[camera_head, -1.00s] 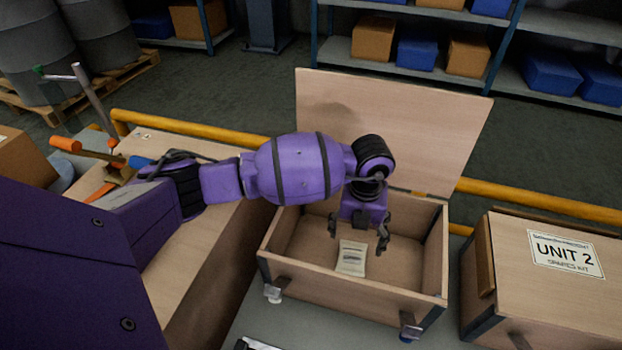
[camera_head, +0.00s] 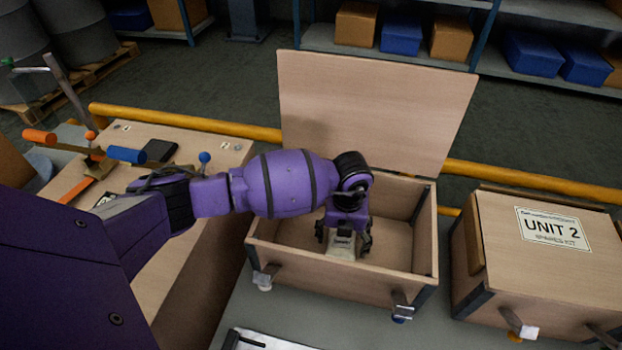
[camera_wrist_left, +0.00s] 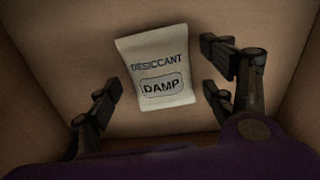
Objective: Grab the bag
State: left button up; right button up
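The bag is a small off-white desiccant packet (camera_wrist_left: 157,72) marked "DESICCANT" and "DAMP", lying on the floor of an open wooden box (camera_head: 268,255). In the head view the packet (camera_head: 341,246) is partly covered by my left gripper (camera_head: 343,240). My left gripper is inside the box, over the packet, pointing down. In the left wrist view its fingers (camera_wrist_left: 162,98) are spread apart, one side left and one side right of the packet, with gaps to it. My right gripper is not in these views.
The box lid (camera_head: 375,110) stands open at the back. A closed "UNIT 2" box (camera_head: 550,280) is on the right. A wooden bench (camera_head: 190,240) with tools is on the left. A yellow rail (camera_head: 200,122) runs behind.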

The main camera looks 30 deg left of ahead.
pick_arm(q)
jog(key=shift+w+r, duration=0.15)
jog(key=c, duration=1.1)
jog(key=shift+c, duration=0.2)
jog(key=shift+r, duration=0.1)
